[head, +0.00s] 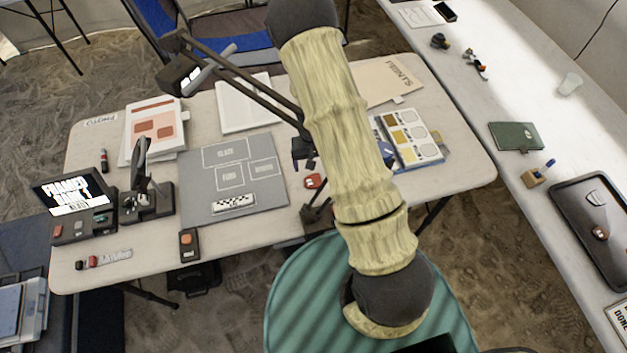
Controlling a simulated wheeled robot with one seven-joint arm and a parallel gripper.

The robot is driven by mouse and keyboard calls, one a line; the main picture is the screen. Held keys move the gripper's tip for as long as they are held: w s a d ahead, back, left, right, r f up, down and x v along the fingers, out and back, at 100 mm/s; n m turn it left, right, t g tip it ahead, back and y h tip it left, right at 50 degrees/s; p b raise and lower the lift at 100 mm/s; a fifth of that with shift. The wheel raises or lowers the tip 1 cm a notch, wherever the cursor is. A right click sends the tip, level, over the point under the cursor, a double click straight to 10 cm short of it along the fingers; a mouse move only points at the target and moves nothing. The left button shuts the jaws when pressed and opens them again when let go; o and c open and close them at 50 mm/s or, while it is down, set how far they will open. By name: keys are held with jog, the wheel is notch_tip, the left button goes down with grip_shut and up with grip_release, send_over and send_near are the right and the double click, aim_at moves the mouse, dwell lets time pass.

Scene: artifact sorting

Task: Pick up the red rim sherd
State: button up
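A small red piece (313,181) lies on the near table, just right of the grey sorting mat and close to the left side of my arm. It looks like the red rim sherd, but it is too small to make out a rim. A dark blocky shape (303,152) shows just above it in the picture, partly behind my arm. It seems to be my gripper, with two small dark tips, apart from the red piece. Whether the tips are open or shut is not clear.
The grey mat (203,205) has outlined zones and a checkered scale bar (234,202). A dark jointed lamp (245,79) reaches over the table beside my arm. A small screen (73,194) stands at the left. A dark tray (583,205) with pieces sits on the right-hand table.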

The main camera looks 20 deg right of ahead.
send_over(313, 183)
jog(key=shift+s+f+p, duration=0.1)
jog(key=shift+f+p, duration=0.25)
jog(key=shift+f, duration=2.4)
jog(key=shift+f, duration=0.1)
jog(key=shift+f+p, duration=0.95)
jog(key=shift+f, duration=1.55)
jog(key=shift+c, duration=0.2)
jog(key=c, duration=1)
